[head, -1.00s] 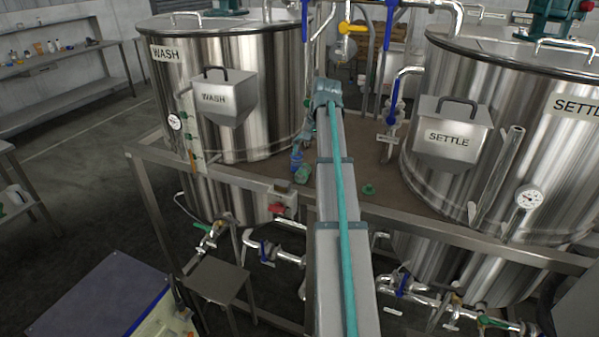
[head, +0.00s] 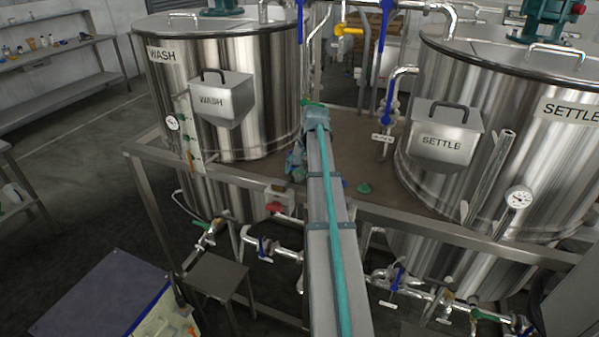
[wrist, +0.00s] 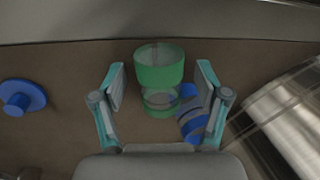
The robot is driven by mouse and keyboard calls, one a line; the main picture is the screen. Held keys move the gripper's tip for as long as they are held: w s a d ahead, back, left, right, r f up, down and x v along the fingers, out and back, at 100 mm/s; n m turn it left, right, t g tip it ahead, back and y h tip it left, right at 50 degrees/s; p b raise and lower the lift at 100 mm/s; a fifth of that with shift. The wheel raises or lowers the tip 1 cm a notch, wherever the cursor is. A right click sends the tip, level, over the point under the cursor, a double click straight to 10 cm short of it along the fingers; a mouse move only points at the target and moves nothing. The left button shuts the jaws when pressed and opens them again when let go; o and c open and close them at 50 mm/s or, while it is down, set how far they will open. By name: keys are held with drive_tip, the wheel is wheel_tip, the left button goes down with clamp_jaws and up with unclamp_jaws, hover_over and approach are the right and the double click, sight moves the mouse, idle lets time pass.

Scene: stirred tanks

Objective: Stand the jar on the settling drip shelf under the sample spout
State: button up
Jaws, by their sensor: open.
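In the wrist view a jar with a wide green top band (wrist: 158,67) and a clear lower part stands on the brown deck. My gripper (wrist: 160,86) is open, with one finger on each side of the jar and a gap visible at the left. A blue banded object (wrist: 190,115) sits against the jar's lower right, partly behind the right finger. In the head view my gripper (head: 296,165) is at the deck between the tanks, mostly hidden by my arm. The settling tank (head: 500,130) is at right, with a green-handled outlet (head: 482,318) low down. I cannot make out its drip shelf.
The wash tank (head: 250,90) stands left of my arm. A green cap-like piece (head: 364,188) lies on the deck (head: 345,150); a blue knob (wrist: 20,97) shows left in the wrist view. Pipes with blue handles (head: 389,105) and the frame rail (head: 450,233) crowd the right.

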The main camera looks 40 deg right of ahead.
drive_tip(key=c, duration=1.3)
drive_tip(key=shift+c, duration=0.2)
drive_tip(key=shift+r, duration=0.1)
